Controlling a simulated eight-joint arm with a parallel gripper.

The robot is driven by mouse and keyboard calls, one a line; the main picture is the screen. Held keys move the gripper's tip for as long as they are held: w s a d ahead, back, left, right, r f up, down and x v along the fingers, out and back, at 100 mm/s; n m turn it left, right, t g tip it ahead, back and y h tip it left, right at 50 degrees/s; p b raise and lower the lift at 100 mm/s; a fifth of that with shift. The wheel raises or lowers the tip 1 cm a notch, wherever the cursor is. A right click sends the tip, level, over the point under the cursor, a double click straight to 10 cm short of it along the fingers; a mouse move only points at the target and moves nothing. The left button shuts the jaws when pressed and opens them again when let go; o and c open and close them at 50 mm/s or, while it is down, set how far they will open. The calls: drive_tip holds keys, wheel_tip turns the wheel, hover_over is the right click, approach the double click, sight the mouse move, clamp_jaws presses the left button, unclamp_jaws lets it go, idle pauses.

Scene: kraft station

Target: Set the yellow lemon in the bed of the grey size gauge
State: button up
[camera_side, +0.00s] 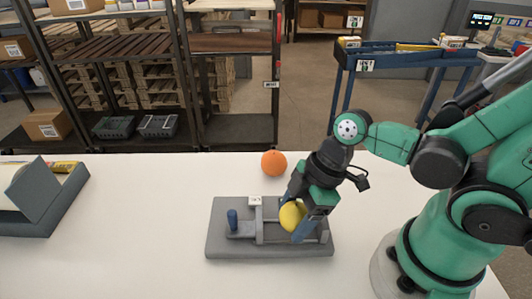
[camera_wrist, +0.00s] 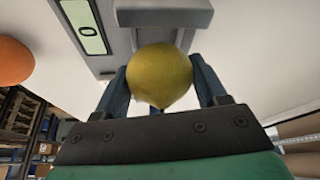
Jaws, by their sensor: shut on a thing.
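The yellow lemon (camera_side: 292,216) is held between the two blue fingers of my gripper (camera_side: 299,220). In the wrist view the lemon (camera_wrist: 160,76) sits between both fingertips (camera_wrist: 162,84), with a finger against each side. The grey size gauge (camera_side: 226,246) lies flat on the white table, with a blue knob at its left and a small white label at its back. The lemon is over the right part of the gauge. My gripper hides part of the bed, so I cannot tell whether the lemon touches it. The gauge (camera_wrist: 195,17) also shows behind the lemon in the wrist view.
An orange (camera_side: 274,163) rests on the table behind the gauge, and it shows at the left of the wrist view (camera_wrist: 14,61). A dark grey holder (camera_side: 46,205) stands at the far left. The table between holder and gauge is clear.

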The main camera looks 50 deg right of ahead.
drive_tip(key=shift+s+f, duration=0.1)
drive_tip(key=shift+f, duration=0.65)
idle(1.5)
drive_tip(key=o, duration=1.4)
drive_tip(key=shift+c, duration=0.2)
drive_tip(key=shift+r, duration=0.1)
drive_tip(key=shift+r, duration=3.95)
